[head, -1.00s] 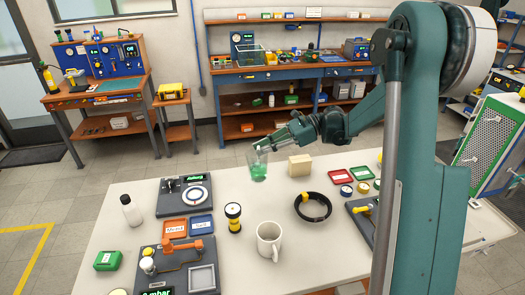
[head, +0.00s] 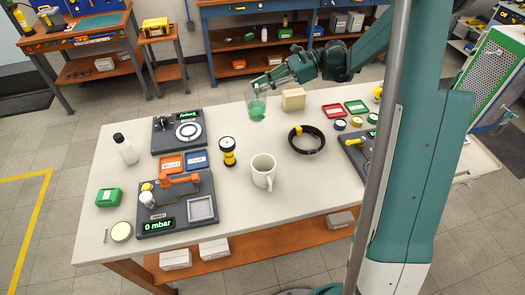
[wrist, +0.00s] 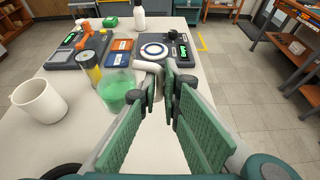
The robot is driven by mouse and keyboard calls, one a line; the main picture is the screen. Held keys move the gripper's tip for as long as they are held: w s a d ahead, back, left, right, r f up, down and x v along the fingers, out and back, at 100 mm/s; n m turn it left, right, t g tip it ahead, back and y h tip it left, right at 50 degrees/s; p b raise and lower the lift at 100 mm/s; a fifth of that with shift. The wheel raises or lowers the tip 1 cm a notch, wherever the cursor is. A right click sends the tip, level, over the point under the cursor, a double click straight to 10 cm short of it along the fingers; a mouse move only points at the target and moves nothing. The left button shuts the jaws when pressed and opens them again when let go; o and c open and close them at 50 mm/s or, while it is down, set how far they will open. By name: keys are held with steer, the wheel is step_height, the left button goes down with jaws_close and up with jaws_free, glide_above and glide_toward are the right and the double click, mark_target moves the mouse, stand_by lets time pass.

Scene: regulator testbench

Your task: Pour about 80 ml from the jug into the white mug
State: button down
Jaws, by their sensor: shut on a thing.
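The clear jug (head: 257,106) with green liquid is near the far edge of the bench, roughly upright. In the wrist view its green liquid (wrist: 117,92) shows left of the fingers. My gripper (head: 264,82) is shut on the jug's handle; in the wrist view the grey handle (wrist: 150,68) sits at the fingertips. I cannot tell whether the jug's base touches the bench. The white mug (head: 263,173) stands upright near the middle front, handle to the right; it shows at the left of the wrist view (wrist: 38,103). Its inside bottom is hidden.
A beige block (head: 293,100) stands right of the jug. Bench between jug and mug is clear.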

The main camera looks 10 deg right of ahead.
steer(key=s+d+f+b, duration=0.1)
steer(key=s+d+f, duration=0.1)
steer(key=s, duration=0.4)
steer(key=s+d+f+b, duration=0.1)
steer(key=s+d+f, duration=0.1)
steer(key=s, duration=0.4)
steer(key=shift+s+d+f, duration=0.3)
steer(key=shift+d, duration=0.4)
steer(key=s+a+r+n+t+h+p, duration=0.5)
steer(key=s+a+r+t+h+p, duration=0.1)
steer(key=p, duration=1)
steer(key=shift+s+a+r+h, duration=0.2)
steer(key=shift+s+r+h, duration=0.25)
steer(key=shift+r, duration=0.45)
steer(key=shift+s+a+n+h, duration=0.15)
steer(key=shift+a+n+h, duration=0.05)
steer(key=shift+n+h, duration=0.2)
steer(key=shift+s+a+r+t+p, duration=0.15)
steer(key=shift+t+p, duration=0.15)
steer(key=shift+p, duration=0.15)
